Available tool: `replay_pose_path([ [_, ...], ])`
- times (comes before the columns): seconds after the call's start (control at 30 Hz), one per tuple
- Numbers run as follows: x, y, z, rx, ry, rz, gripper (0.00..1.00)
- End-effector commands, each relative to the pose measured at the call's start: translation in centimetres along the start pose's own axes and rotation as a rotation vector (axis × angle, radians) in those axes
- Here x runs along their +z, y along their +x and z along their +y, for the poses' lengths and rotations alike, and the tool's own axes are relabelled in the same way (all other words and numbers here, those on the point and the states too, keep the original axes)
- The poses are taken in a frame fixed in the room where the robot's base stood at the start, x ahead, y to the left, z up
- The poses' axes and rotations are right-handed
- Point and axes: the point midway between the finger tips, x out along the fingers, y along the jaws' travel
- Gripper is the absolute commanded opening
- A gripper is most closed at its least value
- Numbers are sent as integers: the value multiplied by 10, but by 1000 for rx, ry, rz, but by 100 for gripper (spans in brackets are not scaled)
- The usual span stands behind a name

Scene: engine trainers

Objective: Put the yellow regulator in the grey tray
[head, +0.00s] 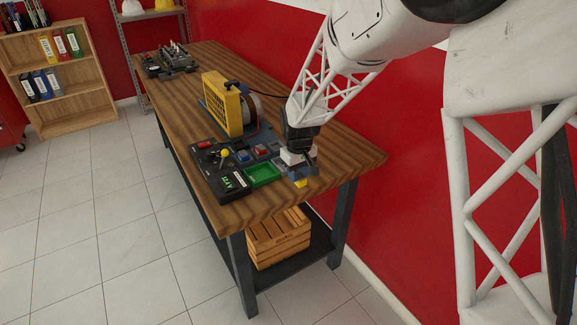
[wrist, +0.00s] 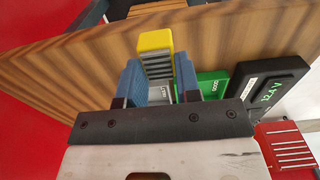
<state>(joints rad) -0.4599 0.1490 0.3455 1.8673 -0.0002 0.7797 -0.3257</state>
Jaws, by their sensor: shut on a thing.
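The yellow regulator (wrist: 155,42), a block with grey fins, is between the blue fingertips of my gripper (wrist: 158,78), which is shut on it. In the head view a small yellow part of the regulator (head: 300,183) shows below my gripper (head: 301,170), near the table's right front end. A grey surface with a small label (wrist: 161,94) shows between the fingers in the wrist view; it looks like the grey tray, mostly hidden by the gripper and regulator. I cannot tell whether the regulator touches it.
The green tray (head: 262,175) lies just left of my gripper, beside a black meter (head: 230,184) reading about 12.4 V. A blue block (head: 243,157) and a red block (head: 260,150) lie behind. A yellow-framed machine (head: 222,104) stands further back on the wooden table (head: 340,160).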

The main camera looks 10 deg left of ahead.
Motion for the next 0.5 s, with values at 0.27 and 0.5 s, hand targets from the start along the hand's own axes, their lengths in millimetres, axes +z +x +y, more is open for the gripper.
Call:
replay_pose_path([
  [0.27, 1, 0, 0, 0, 0, 0, 7],
  [0.5, -3, 1, 2, 0, 0, 0, 7],
])
